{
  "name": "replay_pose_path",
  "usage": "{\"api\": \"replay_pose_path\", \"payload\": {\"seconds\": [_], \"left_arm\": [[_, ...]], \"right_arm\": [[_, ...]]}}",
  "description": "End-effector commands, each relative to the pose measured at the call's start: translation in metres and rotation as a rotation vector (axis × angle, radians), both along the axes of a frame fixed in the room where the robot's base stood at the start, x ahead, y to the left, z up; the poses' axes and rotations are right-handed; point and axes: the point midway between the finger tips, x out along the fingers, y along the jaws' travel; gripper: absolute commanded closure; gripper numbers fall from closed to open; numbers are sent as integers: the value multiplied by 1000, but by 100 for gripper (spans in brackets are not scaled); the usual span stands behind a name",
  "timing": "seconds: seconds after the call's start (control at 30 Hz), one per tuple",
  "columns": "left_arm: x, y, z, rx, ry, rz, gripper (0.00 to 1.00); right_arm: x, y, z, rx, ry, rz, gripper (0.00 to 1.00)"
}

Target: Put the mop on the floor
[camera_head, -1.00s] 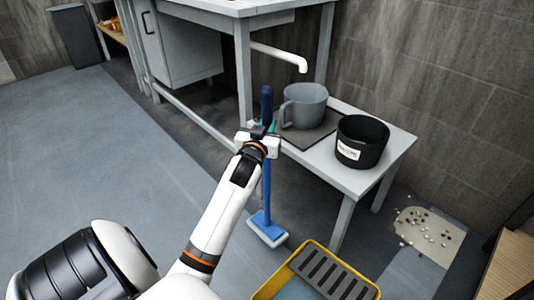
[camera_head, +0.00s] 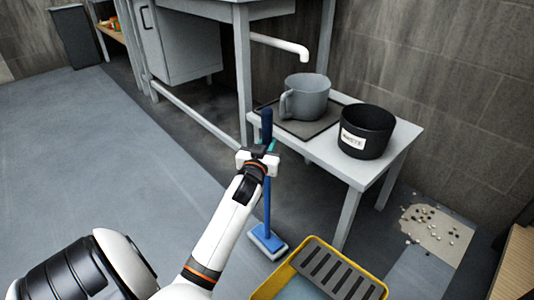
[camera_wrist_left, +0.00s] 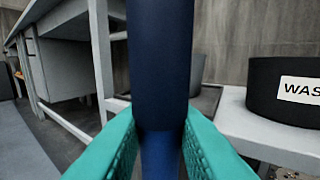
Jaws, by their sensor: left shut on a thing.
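The mop has a blue handle with a dark upper grip (camera_head: 267,124) and a flat blue head with a pale pad (camera_head: 267,240). It stands close to upright, its head low near the floor beside the small table; I cannot tell whether the pad touches the floor. My left gripper (camera_head: 264,155) is shut on the handle, just below the dark grip. In the left wrist view the teal fingers (camera_wrist_left: 160,140) press on both sides of the handle (camera_wrist_left: 160,70). My right gripper is not in view. The grey floor (camera_head: 110,170) is bare to the left.
A yellow bucket with a grey slotted wringer (camera_head: 325,271) stands right of the mop head. A small table (camera_head: 330,150) holds a grey jug (camera_head: 305,98) and a black labelled pot (camera_head: 366,132). Scattered pebbles (camera_head: 432,222) lie at the right. Open floor lies left.

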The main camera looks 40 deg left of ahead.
Motion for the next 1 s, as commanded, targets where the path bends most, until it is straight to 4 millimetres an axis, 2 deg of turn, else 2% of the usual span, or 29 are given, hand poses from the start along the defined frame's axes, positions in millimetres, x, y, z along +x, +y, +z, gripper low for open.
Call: {"api": "replay_pose_path", "payload": {"seconds": [0.03, 0.1, 0.47, 0.5, 0.63, 1.0], "left_arm": [[0, 0, -10, 2, -1, 1, 100], [0, 0, -13, 2, -2, 0, 100], [0, 0, -14, 1, -3, 0, 100], [0, 0, -16, 0, 0, 0, 77], [0, 0, -15, 0, 0, 0, 57], [-3, -2, -12, 0, 2, 0, 57]], "right_arm": [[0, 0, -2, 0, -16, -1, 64], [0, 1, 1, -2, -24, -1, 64], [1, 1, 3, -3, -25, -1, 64], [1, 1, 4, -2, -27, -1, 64], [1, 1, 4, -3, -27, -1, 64], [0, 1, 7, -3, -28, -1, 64]]}}
